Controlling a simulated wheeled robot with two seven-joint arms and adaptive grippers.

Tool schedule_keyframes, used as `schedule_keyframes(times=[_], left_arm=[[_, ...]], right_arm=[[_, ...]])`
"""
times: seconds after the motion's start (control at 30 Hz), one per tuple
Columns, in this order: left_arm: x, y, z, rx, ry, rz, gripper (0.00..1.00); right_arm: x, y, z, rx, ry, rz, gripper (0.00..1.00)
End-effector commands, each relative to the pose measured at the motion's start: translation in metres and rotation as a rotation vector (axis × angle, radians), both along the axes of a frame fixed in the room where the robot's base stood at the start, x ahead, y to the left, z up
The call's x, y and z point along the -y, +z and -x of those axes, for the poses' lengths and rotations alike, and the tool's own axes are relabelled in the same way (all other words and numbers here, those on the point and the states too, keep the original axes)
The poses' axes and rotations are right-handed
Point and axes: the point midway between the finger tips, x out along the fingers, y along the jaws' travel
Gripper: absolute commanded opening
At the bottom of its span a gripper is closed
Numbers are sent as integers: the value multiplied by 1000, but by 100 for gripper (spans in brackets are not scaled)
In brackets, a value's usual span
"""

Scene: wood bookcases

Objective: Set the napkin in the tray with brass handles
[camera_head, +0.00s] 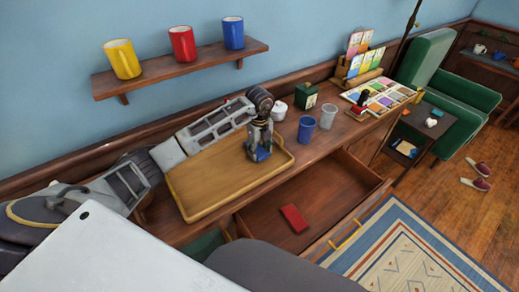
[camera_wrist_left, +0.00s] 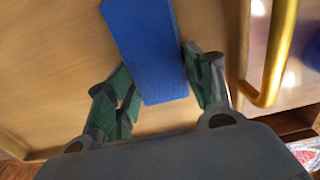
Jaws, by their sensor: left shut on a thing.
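A folded blue napkin (camera_wrist_left: 146,50) is held between the fingers of my left gripper (camera_wrist_left: 155,75) in the left wrist view. In the head view, the left gripper (camera_head: 259,152) points down over the right part of the wooden tray (camera_head: 183,203), and a bit of the blue napkin (camera_head: 262,155) shows at its fingertips. I cannot tell whether the napkin touches the tray floor. A brass handle (camera_wrist_left: 281,50) shows by the tray's edge in the left wrist view. My right gripper is not in view.
An open drawer (camera_head: 345,185) below the tray holds a folded red cloth (camera_head: 294,217). A blue cup (camera_head: 306,129) and a clear glass (camera_head: 328,116) stand right of the tray. A shelf (camera_head: 210,66) with yellow, red and blue mugs hangs above. The tray's left part is bare.

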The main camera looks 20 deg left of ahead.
Motion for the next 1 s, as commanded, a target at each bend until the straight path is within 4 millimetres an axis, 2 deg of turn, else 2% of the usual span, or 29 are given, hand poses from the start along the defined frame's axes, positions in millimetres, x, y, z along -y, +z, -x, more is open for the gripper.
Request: schedule_keyframes(times=[0.47, 0.5, 0.63, 1.0], left_arm=[[0, -4, 0, 1, 1, -1, 37], [0, -4, 0, 1, 1, -1, 58], [0, -4, 0, 1, 1, -1, 74], [0, -3, 0, 1, 1, -1, 74]], right_arm=[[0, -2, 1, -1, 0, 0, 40], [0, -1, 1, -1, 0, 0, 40], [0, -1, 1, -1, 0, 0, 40], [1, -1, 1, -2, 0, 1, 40]])
